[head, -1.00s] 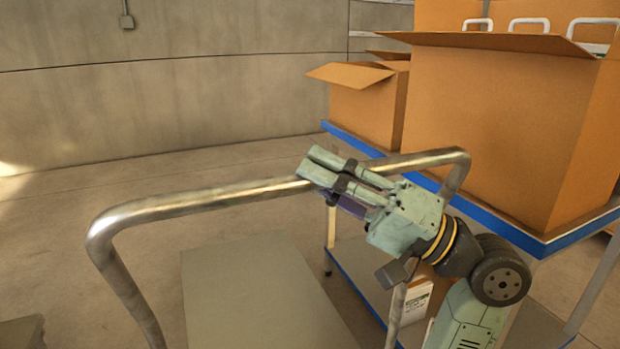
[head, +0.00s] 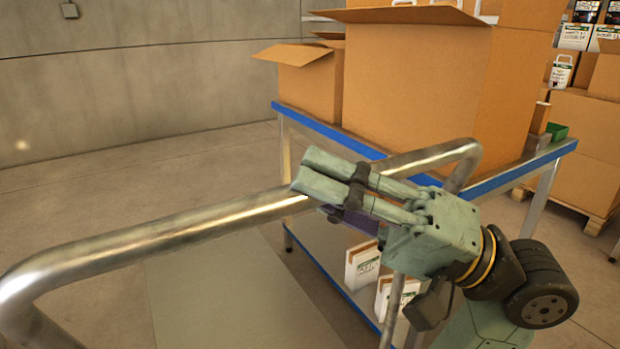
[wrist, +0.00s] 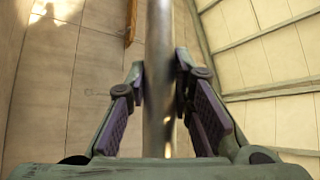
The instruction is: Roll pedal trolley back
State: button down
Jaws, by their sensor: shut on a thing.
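The pedal trolley shows as a bent metal push handle (head: 170,231) crossing the head view, above a flat grey deck (head: 225,295). My gripper (head: 318,190) is shut on the handle bar right of the picture's middle. In the wrist view the bar (wrist: 160,60) runs upright between the two fingers of my gripper (wrist: 160,95). The handle's left bend is near the lower left edge of the head view. The trolley's wheels are not in view.
A blue-edged shelf table (head: 335,133) stands close behind and right of the handle, bearing open cardboard boxes (head: 420,85). White cartons (head: 362,265) are on its lower shelf. A stacked pallet (head: 590,150) is at the right. The floor (head: 110,185) at the left is clear.

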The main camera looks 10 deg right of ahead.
jog(key=shift+s+d+r, duration=0.1)
jog(key=shift+r, duration=0.05)
jog(key=c, duration=1.4)
grip_release()
jog(key=v, duration=1.2)
